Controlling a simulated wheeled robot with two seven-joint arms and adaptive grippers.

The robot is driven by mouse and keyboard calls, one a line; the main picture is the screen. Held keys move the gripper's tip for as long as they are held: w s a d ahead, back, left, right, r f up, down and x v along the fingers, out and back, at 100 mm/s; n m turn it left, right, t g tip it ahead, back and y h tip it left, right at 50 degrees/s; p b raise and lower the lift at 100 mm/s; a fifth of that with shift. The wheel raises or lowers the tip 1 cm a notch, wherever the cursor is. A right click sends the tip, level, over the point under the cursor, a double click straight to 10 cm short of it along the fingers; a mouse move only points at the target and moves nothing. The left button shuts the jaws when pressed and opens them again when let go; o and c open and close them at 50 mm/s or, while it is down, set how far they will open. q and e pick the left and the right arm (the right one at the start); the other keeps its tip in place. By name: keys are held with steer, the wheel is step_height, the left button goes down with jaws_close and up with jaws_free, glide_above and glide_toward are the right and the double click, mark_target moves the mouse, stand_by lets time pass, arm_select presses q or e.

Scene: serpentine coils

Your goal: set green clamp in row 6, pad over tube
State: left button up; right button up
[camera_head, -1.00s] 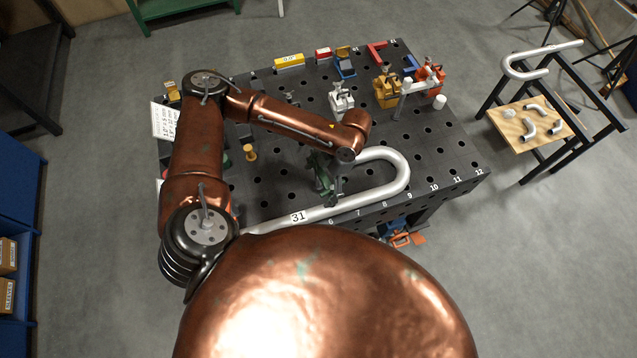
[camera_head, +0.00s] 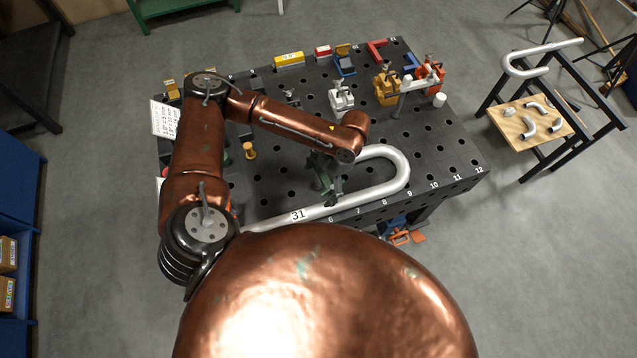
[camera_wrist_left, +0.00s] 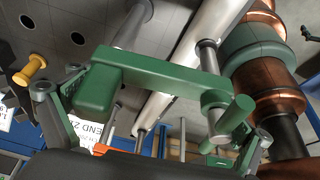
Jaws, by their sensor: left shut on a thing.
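My left gripper (camera_head: 329,186) is shut on the green clamp (camera_head: 319,172), at the near tube leg behind the edge numbers 6 and 7. The clamp's green bar (camera_wrist_left: 160,70) fills the middle of the left wrist view, between the gripper's fingers (camera_wrist_left: 155,112). The silver U-bent tube (camera_head: 399,170), with a label 31, lies along the table's near side. It passes behind the bar in the wrist view (camera_wrist_left: 188,62). I cannot tell whether the pad touches the tube or the clamp is seated. My right gripper is not in view.
The dark perforated table (camera_head: 440,150) holds a white clamp (camera_head: 341,97), a yellow clamp (camera_head: 386,89) and an orange clamp (camera_head: 431,74) at the back right. Bare table lies right of the bend.

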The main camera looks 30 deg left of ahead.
arm_select(q)
steer(key=o, duration=1.6)
steer(key=shift+s+f, duration=0.1)
steer(key=shift+f, duration=0.05)
steer(key=v, duration=1.2)
